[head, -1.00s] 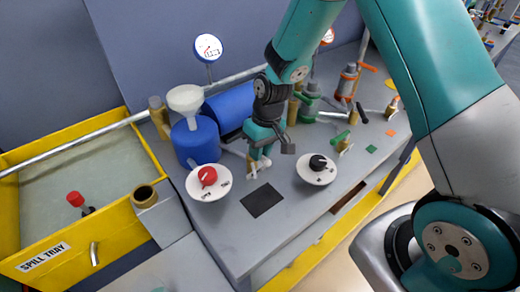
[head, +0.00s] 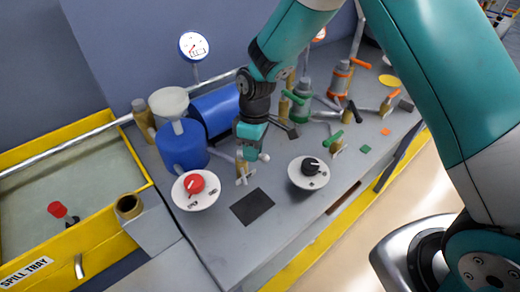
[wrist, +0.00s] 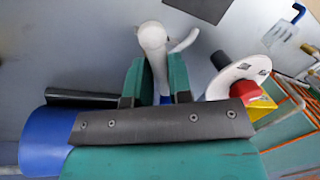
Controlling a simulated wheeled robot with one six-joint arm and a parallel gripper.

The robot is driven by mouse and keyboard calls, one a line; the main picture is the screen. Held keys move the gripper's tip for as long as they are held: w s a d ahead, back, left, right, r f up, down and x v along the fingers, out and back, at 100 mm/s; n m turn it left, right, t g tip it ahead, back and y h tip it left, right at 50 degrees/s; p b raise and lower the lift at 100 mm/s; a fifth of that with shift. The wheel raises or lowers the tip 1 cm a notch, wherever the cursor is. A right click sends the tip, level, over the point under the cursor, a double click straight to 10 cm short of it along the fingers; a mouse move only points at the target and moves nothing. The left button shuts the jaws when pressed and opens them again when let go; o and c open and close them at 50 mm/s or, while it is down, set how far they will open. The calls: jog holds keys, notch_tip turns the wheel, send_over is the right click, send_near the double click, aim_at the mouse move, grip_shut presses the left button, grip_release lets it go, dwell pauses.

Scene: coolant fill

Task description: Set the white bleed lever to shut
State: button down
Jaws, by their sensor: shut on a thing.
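The white bleed lever (wrist: 153,40) has a round white end and shows between my gripper's green fingers in the wrist view. In the head view its white tip (head: 264,157) shows just below the fingers, by a small brass valve (head: 241,166). My gripper (head: 251,142) points down there and is shut on the lever. In the wrist view, the two fingers (wrist: 155,84) stand on either side of the lever's stem. The lever's pivot and most of the valve are hidden by my gripper.
A blue tank (head: 181,149) with a funnel stands left of my gripper. A white dial with a red knob (head: 194,184) is in front, and a black-knobbed dial (head: 309,168) is to the right. Bench space around the dark square (head: 252,206) is clear.

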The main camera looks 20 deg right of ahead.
jog(key=w+n, duration=0.1)
jog(key=n, duration=0.2)
jog(key=w+n+h, duration=0.1)
jog(key=n, duration=0.3)
jog(key=w+n+h, duration=0.1)
jog(key=n, duration=0.3)
jog(key=shift+b, duration=0.35)
jog(key=shift+w+a, duration=0.1)
jog(key=c, duration=1)
grip_release()
jog(key=shift+c, duration=0.2)
jog(key=shift+r, duration=0.1)
jog(key=w+a+r+b, duration=0.1)
jog(key=w+r+b, duration=0.1)
jog(key=r, duration=1.5)
jog(key=shift+w+a, duration=0.2)
jog(key=shift+w, duration=0.3)
